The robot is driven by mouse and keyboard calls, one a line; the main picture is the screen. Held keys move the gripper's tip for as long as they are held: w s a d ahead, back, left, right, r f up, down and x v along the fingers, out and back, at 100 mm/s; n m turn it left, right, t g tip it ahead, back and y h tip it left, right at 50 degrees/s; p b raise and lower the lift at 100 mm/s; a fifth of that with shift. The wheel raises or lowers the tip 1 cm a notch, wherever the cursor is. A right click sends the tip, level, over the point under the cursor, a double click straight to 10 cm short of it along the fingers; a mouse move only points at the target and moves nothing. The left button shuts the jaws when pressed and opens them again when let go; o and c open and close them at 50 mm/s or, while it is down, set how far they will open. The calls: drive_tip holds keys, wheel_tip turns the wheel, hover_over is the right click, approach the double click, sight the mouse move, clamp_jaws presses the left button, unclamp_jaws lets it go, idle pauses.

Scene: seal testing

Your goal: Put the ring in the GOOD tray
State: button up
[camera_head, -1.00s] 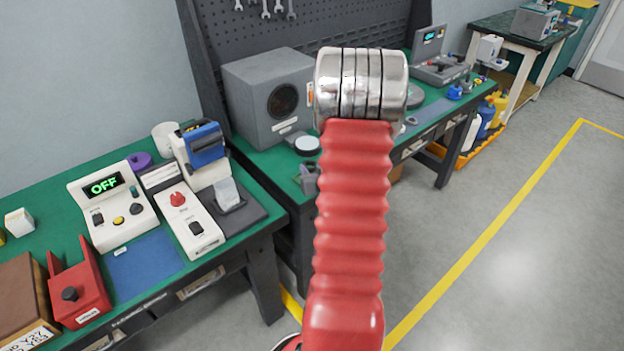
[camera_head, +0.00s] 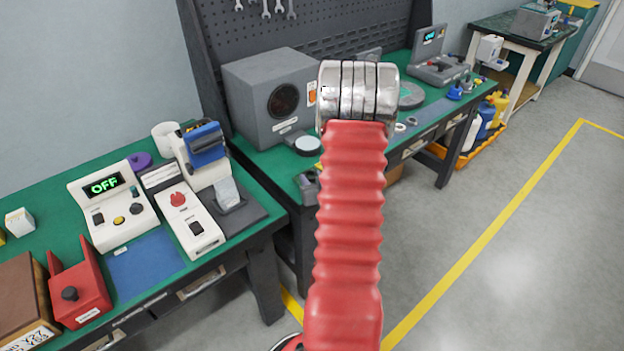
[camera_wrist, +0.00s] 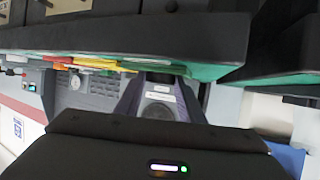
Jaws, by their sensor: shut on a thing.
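My gripper (camera_wrist: 160,140) shows in the wrist view as a dark housing with a white and a green light. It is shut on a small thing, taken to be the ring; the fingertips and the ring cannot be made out. In the head view my red ribbed arm and its silver joint cover the middle, and the gripper is out of sight. Small pale ring-like parts (camera_head: 406,124) lie on the far green bench, just right of the silver joint. I cannot pick out a tray marked GOOD in either view.
The near green bench (camera_head: 40,195) carries a white box reading OFF (camera_head: 112,205), a white device with a red knob (camera_head: 190,218) and a red holder (camera_head: 78,285). A grey box with a round opening (camera_head: 270,95) stands behind. The floor (camera_head: 510,250) at right is clear.

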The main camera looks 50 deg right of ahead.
drive_tip(key=o, duration=0.8)
drive_tip(key=shift+f, duration=0.1)
drive_tip(key=shift+o, duration=0.2)
drive_tip(key=v, duration=1.2)
drive_tip(key=shift+r, duration=0.25)
